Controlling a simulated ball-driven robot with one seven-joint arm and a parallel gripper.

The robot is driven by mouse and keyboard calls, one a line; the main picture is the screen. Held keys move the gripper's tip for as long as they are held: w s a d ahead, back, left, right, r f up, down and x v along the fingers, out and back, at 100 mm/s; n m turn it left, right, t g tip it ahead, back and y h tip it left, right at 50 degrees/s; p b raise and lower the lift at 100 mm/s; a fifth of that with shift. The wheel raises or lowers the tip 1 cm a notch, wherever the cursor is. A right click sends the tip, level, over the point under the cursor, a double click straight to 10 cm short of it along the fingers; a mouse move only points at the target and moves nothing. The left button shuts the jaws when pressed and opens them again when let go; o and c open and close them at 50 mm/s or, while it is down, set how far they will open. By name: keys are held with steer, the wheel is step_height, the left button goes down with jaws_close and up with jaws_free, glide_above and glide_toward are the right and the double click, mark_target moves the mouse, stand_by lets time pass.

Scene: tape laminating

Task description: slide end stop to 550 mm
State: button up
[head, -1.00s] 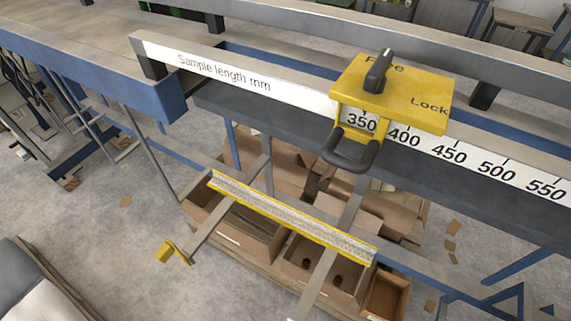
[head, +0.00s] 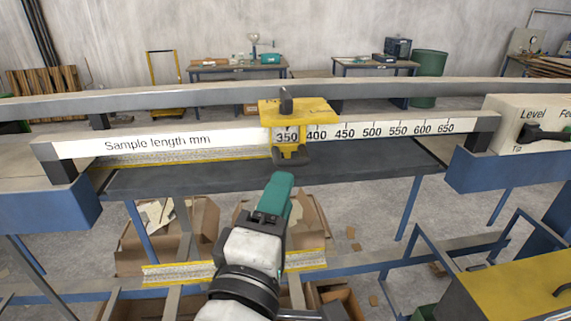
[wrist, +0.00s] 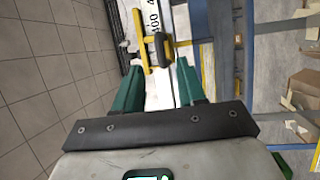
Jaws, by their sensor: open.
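The yellow end stop (head: 298,112) sits on the white scale bar (head: 160,142), its window showing 350. A dark knob (head: 286,99) stands on its top plate, and a dark loop handle (head: 291,155) hangs at its front. The 550 mark (head: 398,130) is clear to its right. My gripper (head: 283,178) is open and empty, just in front of and below the handle in the head view. In the wrist view, the handle (wrist: 160,48) appears beyond and between the teal fingertips (wrist: 160,66), with no visible contact. The knob's exact setting is too small to read.
A long grey rail (head: 200,101) runs behind. Cardboard boxes (head: 170,245) and a yellow-edged strip (head: 180,272) lie below the bench.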

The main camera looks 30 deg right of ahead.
mark_target(293, 166)
steer(key=p+x, duration=0.1)
steer(key=x, duration=0.7)
steer(key=shift+w+d+p, duration=0.1)
steer(key=shift+p, duration=0.2)
steer(key=shift+c, duration=0.4)
jaws_close()
